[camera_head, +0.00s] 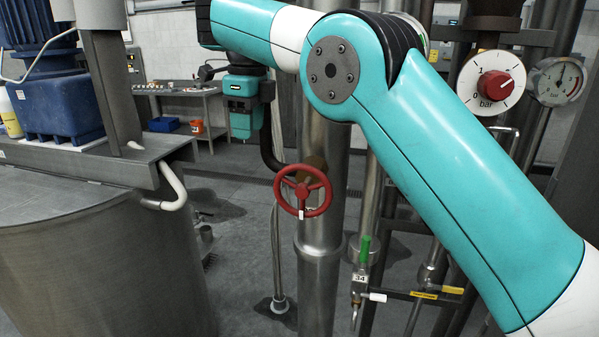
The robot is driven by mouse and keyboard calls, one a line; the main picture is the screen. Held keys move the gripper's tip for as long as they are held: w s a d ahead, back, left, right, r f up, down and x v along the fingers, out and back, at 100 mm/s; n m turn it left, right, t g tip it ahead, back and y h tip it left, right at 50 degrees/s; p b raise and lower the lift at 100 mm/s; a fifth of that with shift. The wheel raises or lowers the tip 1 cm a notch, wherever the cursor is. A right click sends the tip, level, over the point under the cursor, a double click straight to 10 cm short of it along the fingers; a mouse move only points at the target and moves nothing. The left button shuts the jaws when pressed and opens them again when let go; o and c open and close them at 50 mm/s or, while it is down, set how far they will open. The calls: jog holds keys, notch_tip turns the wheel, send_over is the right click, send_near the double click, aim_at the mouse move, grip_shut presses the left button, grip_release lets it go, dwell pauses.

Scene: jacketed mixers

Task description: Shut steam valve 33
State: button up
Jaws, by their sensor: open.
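A red three-spoked handwheel (303,190) is mounted in front of a vertical steel pipe near the middle of the view. A small pale tag hangs at its lower rim, and I cannot read a number on it. A dark bent pipe (268,150) runs down behind the wheel's upper left. My teal arm crosses from the lower right to the upper left. My gripper (206,73) is small and dark at the left of my wrist, up and left of the handwheel and apart from it. It is open and seems empty; the wrist partly hides it.
A steel vessel (100,255) with a blue motor housing (55,100) stands at left. Two gauges, one with a red centre (494,84), are at upper right. A bench (180,91) is behind.

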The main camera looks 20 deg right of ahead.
jog(key=w+a+r+p, duration=0.3)
jog(key=a+r+p, duration=0.1)
jog(key=p, duration=0.6)
jog(key=shift+r, duration=0.75)
